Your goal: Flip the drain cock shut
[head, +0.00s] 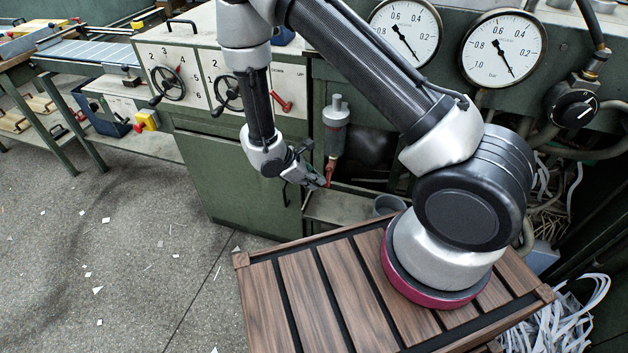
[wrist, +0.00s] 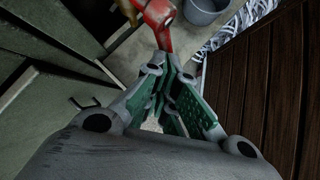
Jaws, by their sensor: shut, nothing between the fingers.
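The drain cock's red lever (head: 330,168) hangs down below a grey cylindrical bowl (head: 335,115) on the front of the green machine. In the wrist view the red lever (wrist: 160,20) comes in from the top edge, with its lower end at the fingertips. My gripper (head: 322,182) is at the lower end of the lever, shut and empty. In the wrist view its green-padded fingers (wrist: 171,72) come together just below the lever. I cannot tell whether they touch it. The cock's body is mostly cut off in the wrist view.
A grey bucket (head: 388,206) stands below and right of the cock; it also shows in the wrist view (wrist: 205,8). Green cabinet panels (head: 225,185) with handwheels (head: 168,83) are to the left. Pressure gauges (head: 503,48) are above right. White paper strips (head: 560,320) lie at right.

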